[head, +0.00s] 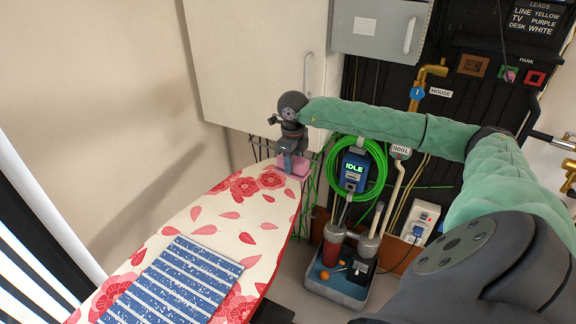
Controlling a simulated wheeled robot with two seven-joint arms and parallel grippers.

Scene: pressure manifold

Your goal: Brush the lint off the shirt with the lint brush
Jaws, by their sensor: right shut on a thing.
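A blue-and-white striped cloth (178,282), which looks like the shirt, lies flat on the floral ironing board (215,207) at the lower left. Pale specks show on it, but lint is too small to tell from the pattern. My right gripper (290,154) points down over the board's far tip, well beyond the shirt. It is shut on a small pink thing (300,167), perhaps the lint brush, at the board's tip. The gripper hides part of it, and I cannot tell whether it touches the board. My left gripper is out of view.
Right of the board, a blue-grey tray (340,290) holds bottle-like items. A green coiled hose (378,172) and a blue device reading IDLE (353,170) hang behind. A white cabinet (255,65) stands above the board's far end. The board between gripper and shirt is clear.

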